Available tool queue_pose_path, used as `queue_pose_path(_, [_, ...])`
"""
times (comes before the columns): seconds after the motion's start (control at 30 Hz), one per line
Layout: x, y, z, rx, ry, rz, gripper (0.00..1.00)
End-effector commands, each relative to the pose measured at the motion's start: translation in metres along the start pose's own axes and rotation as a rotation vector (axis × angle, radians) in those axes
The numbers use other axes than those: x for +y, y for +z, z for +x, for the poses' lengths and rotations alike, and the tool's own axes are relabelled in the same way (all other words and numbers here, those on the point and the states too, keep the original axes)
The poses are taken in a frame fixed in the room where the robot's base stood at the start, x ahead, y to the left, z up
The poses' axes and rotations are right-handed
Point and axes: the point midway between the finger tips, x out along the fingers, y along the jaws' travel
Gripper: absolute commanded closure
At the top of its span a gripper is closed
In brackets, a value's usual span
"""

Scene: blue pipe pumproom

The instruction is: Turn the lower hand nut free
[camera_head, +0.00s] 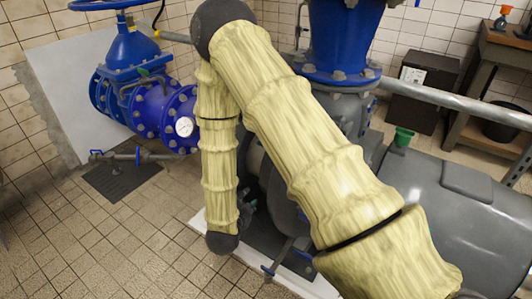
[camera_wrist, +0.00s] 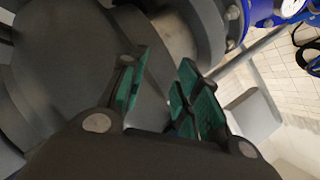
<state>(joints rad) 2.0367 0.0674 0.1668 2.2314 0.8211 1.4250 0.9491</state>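My gripper (camera_wrist: 164,68) is open in the wrist view, with green pads on its two fingers and a visible gap between them. Nothing is clearly held in the gap. The dark grey pump casing (camera_wrist: 60,65) fills the view behind and left of the fingers. I cannot make out the lower hand nut in either view. In the head view my yellow-sleeved arm covers much of the pump, and the gripper is mostly hidden beside the arm's lower end, low by the pump.
A blue flanged pipe (camera_head: 340,40) rises above the pump, and the grey motor (camera_head: 460,205) lies to the right. A blue valve with a gauge (camera_head: 184,126) stands at left. Tiled floor (camera_head: 110,245) is clear at front left.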

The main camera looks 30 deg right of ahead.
Motion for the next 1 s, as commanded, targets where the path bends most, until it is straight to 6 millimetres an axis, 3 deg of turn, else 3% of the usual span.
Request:
queue_pose_path(0.1, [-0.050,-0.029,0.004,0.206,-0.097,0.294,0.68])
queue_pose_path(0.3, [-0.096,-0.070,-0.010,0.427,-0.221,0.604,0.68])
queue_pose_path(0.57, [-0.110,-0.087,-0.013,0.501,-0.268,0.703,0.68])
queue_pose_path(1.0, [-0.114,-0.120,0.043,0.499,-0.267,0.700,0.68])
